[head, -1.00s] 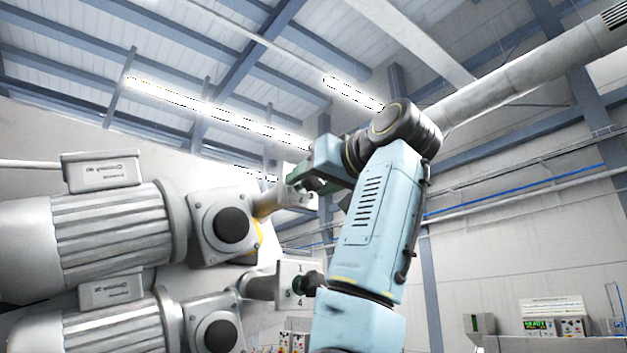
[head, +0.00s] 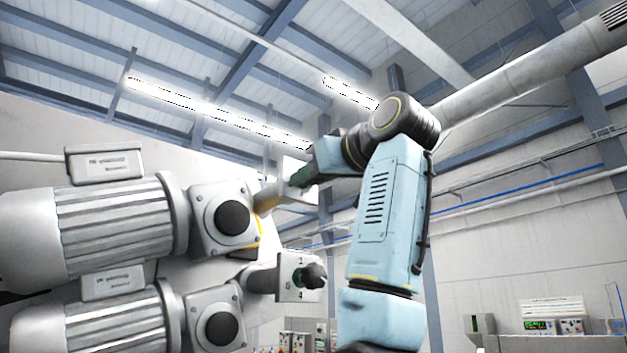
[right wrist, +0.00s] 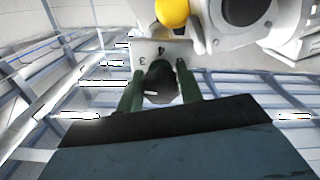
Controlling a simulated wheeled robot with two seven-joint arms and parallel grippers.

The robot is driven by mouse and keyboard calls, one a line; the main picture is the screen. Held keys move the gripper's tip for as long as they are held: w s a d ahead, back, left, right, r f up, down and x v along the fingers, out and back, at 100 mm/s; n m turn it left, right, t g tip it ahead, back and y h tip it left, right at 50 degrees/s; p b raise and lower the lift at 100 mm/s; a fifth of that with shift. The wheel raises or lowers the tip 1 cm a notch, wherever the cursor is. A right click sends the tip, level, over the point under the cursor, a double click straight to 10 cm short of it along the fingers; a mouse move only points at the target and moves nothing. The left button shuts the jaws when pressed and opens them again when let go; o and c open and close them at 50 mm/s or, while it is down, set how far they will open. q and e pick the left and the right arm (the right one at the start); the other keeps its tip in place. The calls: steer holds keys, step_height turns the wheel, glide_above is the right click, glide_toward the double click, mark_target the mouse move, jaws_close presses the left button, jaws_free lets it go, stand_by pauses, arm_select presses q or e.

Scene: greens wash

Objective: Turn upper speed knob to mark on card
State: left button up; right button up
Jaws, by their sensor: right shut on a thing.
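The upper speed knob (right wrist: 160,84) is dark and sits in front of a pale plate (right wrist: 148,50) with number marks, of which a 3 can be read. My right gripper (right wrist: 163,76) is shut on this knob, one green finger on each side. In the head view my right gripper (head: 300,177) reaches the upper plate from the right and hides the knob there. The lower knob (head: 313,275) is black and stands on its own numbered plate (head: 290,284), untouched. I cannot make out the card. My left gripper is not in view.
Two grey ribbed motors, upper (head: 115,222) and lower (head: 105,325), fill the left side. A yellow ball-like part (right wrist: 172,12) is close above the upper plate in the wrist view. Control boxes (head: 552,318) stand far back right.

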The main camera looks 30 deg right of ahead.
steer(key=n, duration=0.3)
steer(key=shift+d+n, duration=0.15)
steer(key=shift+n, duration=0.15)
steer(key=n, duration=0.4)
steer(key=shift+r, duration=0.1)
steer(key=shift+n, duration=0.3)
steer(key=o, duration=1)
steer(key=s+b, duration=0.1)
steer(key=s, duration=0.3)
steer(key=s+b, duration=0.2)
steer(key=s, duration=0.3)
steer(key=s+d+b, duration=0.1)
steer(key=s, duration=0.3)
steer(key=shift+s+b, duration=0.25)
steer(key=shift+b, duration=0.15)
steer(key=shift+w, duration=0.1)
